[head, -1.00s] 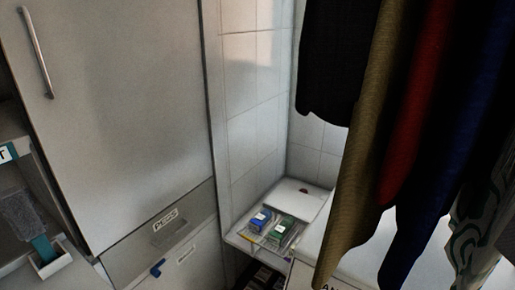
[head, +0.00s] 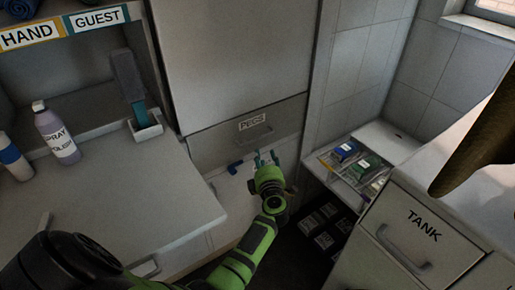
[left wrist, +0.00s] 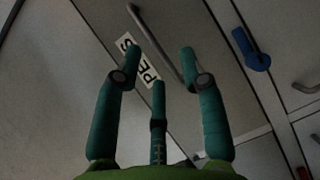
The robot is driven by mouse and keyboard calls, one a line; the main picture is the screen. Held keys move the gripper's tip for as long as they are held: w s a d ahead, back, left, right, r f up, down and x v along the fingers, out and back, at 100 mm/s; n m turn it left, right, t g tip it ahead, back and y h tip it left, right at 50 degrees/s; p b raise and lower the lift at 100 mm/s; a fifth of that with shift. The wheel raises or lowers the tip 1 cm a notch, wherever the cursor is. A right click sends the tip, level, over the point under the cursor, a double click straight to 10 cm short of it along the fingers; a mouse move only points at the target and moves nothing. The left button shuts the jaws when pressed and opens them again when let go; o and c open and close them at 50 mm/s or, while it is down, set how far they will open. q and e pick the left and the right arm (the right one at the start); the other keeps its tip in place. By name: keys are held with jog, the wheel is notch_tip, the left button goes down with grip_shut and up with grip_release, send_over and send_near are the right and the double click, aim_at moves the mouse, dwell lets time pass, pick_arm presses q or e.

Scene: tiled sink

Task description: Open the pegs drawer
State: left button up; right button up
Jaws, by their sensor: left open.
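The pegs drawer (head: 214,152) is a shut grey front below a tall pale door, with a white PEGS label (head: 252,123) and a bar handle (head: 256,137). My left gripper (head: 265,156) is open and empty, just in front of and below the handle. In the left wrist view, the green fingers (left wrist: 160,55) are spread and point at the drawer front. The handle (left wrist: 156,45) shows between the two outer fingertips, and the label (left wrist: 137,60) is partly hidden behind the fingers. Contact with the handle cannot be told. My right gripper is out of view.
A blue hook-like piece (head: 235,167) is on the front below the drawer, close to my gripper.

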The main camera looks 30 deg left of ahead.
aim_at(257, 139)
pick_arm(q)
jog(key=w+a+n, duration=0.1)
jog(key=w+a+r+n+g+b, duration=0.1)
jog(key=a, duration=0.1)
jog(key=w+a+n+b, duration=0.1)
jog(key=w+a, duration=0.1)
jog(key=shift+a+r+n+g+y, duration=0.15)
jog(key=shift+n+g+y, duration=0.15)
jog(key=shift+x, duration=0.9)
jog(key=shift+w, duration=0.1)
grip_shut()
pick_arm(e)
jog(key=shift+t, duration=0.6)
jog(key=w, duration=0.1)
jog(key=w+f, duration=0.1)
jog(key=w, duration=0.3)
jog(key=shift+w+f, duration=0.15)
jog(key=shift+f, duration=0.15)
